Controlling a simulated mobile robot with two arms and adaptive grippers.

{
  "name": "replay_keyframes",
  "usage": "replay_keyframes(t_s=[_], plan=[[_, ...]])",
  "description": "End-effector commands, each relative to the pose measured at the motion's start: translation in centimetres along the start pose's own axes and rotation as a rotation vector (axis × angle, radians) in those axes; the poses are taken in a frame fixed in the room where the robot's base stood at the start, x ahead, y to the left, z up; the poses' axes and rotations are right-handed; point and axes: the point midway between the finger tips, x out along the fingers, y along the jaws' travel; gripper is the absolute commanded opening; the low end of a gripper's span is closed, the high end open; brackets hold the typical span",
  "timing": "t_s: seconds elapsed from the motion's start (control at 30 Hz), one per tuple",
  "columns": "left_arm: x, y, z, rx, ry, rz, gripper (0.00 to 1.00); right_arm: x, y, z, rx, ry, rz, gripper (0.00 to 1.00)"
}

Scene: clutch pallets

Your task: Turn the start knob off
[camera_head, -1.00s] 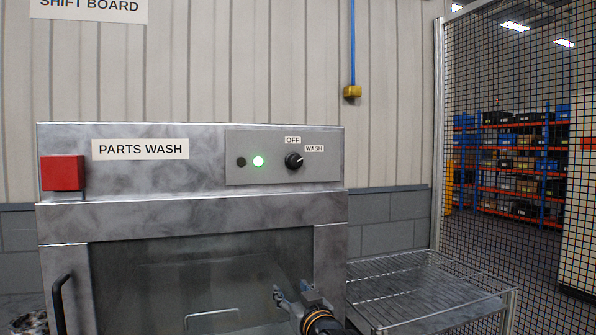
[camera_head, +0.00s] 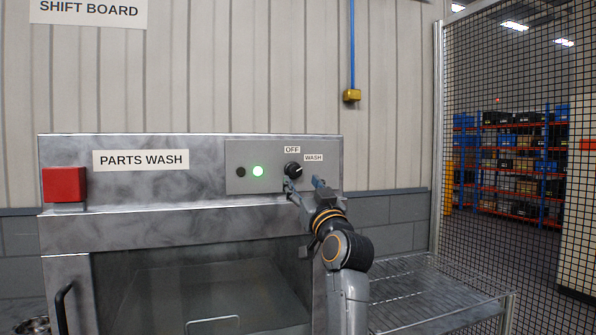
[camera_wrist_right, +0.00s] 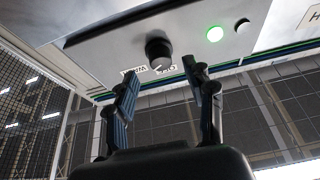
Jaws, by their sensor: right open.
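The start knob (camera_head: 292,169) is a small black round knob on the grey control panel of the parts washer, below the OFF label (camera_head: 292,150) and left of the WASH label (camera_head: 313,158). Its light mark appears turned toward WASH. My right gripper (camera_head: 303,184) is open, just below and right of the knob in the head view. In the right wrist view the knob (camera_wrist_right: 158,52) stands beyond and between the spread fingertips (camera_wrist_right: 160,78), apart from them. A green lamp (camera_head: 258,171) glows left of the knob. My left gripper is out of view.
A dark round button (camera_head: 241,172) sits left of the lamp, and a red box (camera_head: 64,184) is at the washer's left. A wire rack (camera_head: 430,292) stands at the right, before a mesh fence (camera_head: 510,70). The space before the panel is otherwise clear.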

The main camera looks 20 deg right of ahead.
Motion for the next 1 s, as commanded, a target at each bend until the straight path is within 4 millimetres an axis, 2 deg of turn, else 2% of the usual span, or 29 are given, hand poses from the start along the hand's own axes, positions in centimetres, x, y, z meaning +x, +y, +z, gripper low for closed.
replay_keyframes(t_s=[0.1,0.3,0.7,0.97,1.0], plan=[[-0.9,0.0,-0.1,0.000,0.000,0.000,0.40,2.0,0.0,-0.2,0.000,-0.001,-0.001,0.53],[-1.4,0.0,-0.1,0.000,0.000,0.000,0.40,3.7,0.1,0.0,0.000,-0.002,0.000,0.53],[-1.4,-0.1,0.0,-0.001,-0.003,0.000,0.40,4.1,0.0,0.0,0.000,0.000,0.001,0.53],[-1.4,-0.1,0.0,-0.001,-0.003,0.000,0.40,4.1,0.0,0.1,0.000,0.000,0.001,0.00],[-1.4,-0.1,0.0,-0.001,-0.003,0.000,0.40,4.1,0.0,0.1,0.000,0.000,0.001,0.00]])
